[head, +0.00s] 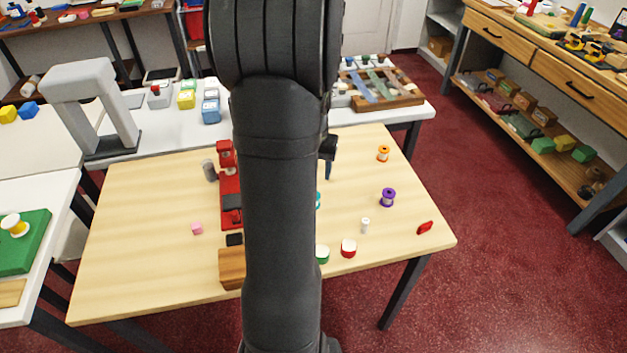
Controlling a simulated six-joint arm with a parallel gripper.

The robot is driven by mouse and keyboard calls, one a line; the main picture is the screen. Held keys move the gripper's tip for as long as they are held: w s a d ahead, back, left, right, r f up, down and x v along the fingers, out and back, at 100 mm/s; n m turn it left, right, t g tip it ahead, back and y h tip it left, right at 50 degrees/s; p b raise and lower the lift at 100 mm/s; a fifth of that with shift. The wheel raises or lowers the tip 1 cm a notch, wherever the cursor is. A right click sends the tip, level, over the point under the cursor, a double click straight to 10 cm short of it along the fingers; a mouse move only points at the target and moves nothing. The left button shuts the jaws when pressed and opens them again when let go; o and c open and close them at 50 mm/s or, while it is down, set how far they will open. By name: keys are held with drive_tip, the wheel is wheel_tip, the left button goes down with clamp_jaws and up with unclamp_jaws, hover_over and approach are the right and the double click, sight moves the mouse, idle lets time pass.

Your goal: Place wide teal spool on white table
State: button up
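A teal sliver (318,201), which may be the wide teal spool, shows at the right edge of my arm over the wooden table (140,240). The rest of it is hidden, so I cannot tell its width. Part of my gripper (329,156) shows as a dark shape right of the arm, above and beyond the teal sliver in the picture. Its fingers are mostly hidden, and I cannot tell whether it holds anything. A white table (415,112) stands behind the wooden one. Another white-topped table (50,195) stands at the left.
An orange spool (383,153), a purple spool (388,197), a small white spool (365,225) and a red object (425,228) stand or lie at the right. A red device (229,190) and wooden block (231,268) are left of my arm. A grey arch (90,105) is behind.

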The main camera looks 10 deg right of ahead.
drive_tip(key=shift+o, duration=0.4)
drive_tip(key=shift+r, duration=0.5)
drive_tip(key=shift+a, duration=0.1)
drive_tip(key=s+a+r+m+t+h, duration=0.25)
drive_tip(key=a+r+m+h, duration=0.2)
drive_tip(key=m, duration=0.25)
drive_tip(key=shift+g+y, duration=0.25)
drive_tip(key=x, duration=1.2)
drive_tip(key=shift+s+a+f, duration=0.15)
drive_tip(key=shift+a+f, duration=0.05)
drive_tip(key=shift+f, duration=0.15)
drive_tip(key=shift+a+x, duration=0.15)
drive_tip(key=shift+x, duration=1.15)
drive_tip(key=shift+a+x, duration=0.15)
drive_tip(key=shift+x, duration=1.2)
drive_tip(key=shift+f, duration=0.1)
